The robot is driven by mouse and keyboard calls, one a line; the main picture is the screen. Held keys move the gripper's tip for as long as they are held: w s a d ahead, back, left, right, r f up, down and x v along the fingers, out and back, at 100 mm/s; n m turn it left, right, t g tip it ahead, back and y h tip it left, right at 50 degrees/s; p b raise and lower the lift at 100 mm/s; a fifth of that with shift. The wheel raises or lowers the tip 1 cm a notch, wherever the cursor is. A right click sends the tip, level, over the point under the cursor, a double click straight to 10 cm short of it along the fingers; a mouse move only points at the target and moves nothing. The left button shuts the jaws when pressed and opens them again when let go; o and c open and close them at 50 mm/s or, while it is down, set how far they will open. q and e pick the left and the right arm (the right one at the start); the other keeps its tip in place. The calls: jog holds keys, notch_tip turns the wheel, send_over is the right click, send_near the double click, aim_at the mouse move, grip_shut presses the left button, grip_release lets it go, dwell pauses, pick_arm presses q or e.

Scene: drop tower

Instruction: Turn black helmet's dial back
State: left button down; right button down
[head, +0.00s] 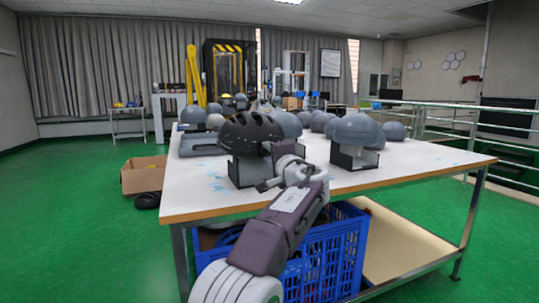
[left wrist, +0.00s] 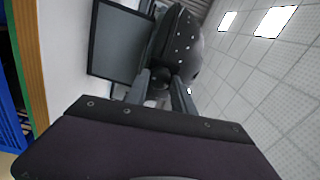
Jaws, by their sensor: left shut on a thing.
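The black helmet (head: 250,130), with long vents, sits on a dark box-shaped stand (head: 240,172) near the front of the white table (head: 215,203). My left gripper (head: 282,152) is at the helmet's right rear side. In the left wrist view the helmet (left wrist: 184,45) is above the fingers, with pale dots along its edge. There my left gripper (left wrist: 162,85) is shut on a small dark round piece at the helmet's edge, the dial (left wrist: 161,76). The fingers partly hide it, and its turn angle cannot be read. My right gripper is in neither view.
Grey domed headforms (head: 355,130) stand to the right and behind on the table. A blue crate (head: 325,262) is on the lower shelf. A cardboard box (head: 143,174) stands on the green floor at left. The table's right front is clear.

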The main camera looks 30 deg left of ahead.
pick_arm(q)
jog(key=c, duration=1.1)
grip_release()
jog(key=shift+o, duration=0.2)
jog(key=v, duration=0.9)
